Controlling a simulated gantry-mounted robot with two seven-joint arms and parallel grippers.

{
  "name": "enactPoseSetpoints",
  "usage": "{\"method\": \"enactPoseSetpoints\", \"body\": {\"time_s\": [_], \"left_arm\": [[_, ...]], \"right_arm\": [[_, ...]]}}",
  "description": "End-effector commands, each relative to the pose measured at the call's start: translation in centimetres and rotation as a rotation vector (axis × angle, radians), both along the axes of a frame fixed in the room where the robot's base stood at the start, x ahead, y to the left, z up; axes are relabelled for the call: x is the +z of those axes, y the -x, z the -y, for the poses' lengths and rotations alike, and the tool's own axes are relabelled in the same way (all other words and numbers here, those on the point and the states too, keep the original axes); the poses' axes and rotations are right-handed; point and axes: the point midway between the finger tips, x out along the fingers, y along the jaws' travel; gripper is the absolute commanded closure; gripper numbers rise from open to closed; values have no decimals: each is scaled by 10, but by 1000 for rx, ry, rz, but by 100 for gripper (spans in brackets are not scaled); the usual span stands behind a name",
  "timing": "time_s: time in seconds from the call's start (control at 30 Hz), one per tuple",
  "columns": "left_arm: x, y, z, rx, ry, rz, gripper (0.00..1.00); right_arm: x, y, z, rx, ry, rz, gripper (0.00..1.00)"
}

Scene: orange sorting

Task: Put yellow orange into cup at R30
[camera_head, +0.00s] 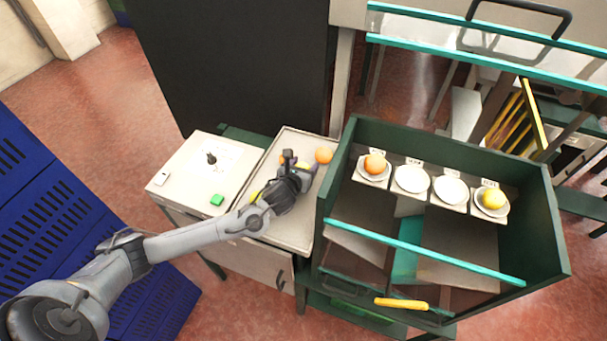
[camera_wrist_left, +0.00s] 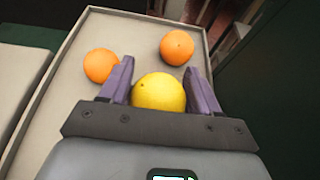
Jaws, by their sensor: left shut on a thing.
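My left gripper (camera_head: 296,164) is over the tray, and its two purple fingers are shut on the yellow orange (camera_wrist_left: 158,93) in the left wrist view. In the head view the gripper mostly hides this fruit. The label tags are too small to read, so I cannot tell which cup is R30. My right gripper is not in view.
Two loose oranges (camera_wrist_left: 177,47) (camera_wrist_left: 101,65) lie in the tray (camera_head: 284,230) beyond the gripper. The green box wall (camera_head: 331,180) stands between tray and cups. A teal bar (camera_head: 420,252) crosses the box's front. A white table with a green block (camera_head: 217,200) is at left.

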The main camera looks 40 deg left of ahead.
Motion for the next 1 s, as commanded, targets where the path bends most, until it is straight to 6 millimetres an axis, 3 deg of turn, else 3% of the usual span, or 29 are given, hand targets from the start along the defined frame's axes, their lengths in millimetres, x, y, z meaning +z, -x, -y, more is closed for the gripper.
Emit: {"method": "enactPoseSetpoints", "body": {"time_s": [0.47, 0.87, 0.9, 1.0], "left_arm": [[-40, 0, 0, 0, 1, 1, 70], [-45, 0, 0, 0, 0, 1, 70], [-45, 0, 0, 0, 0, 1, 34], [-45, 0, 0, 0, 0, 1, 18]], "right_arm": [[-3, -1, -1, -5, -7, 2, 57], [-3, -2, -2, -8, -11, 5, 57], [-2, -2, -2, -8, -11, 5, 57], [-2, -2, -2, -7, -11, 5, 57]]}}
